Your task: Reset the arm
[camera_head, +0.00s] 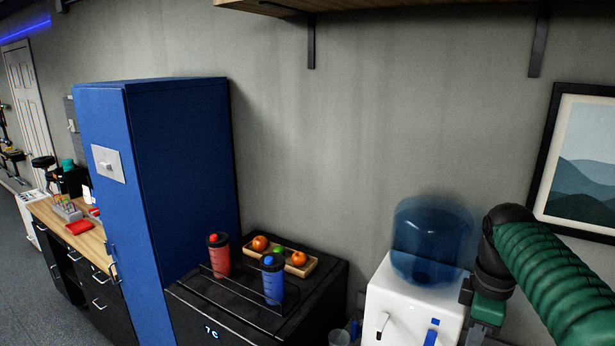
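My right arm (555,275), with a ribbed green sleeve, comes in from the right edge. Its black wrist joint (497,232) is bent so that the hand hangs downward in front of the water dispenser's right side. The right gripper (478,325) shows only in part at the bottom of the view, beside the white dispenser body (405,305). Its fingertips are not clear, and I cannot tell whether it touches the dispenser or holds anything. My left arm and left gripper are not in view.
A blue water jug (430,240) tops the dispenser. Left of it, a black mini fridge (325,285) carries a red bottle (219,258), a blue bottle (272,282) and a fruit tray (303,269). A tall blue locker (180,180) and wooden counter (60,225) stand farther left.

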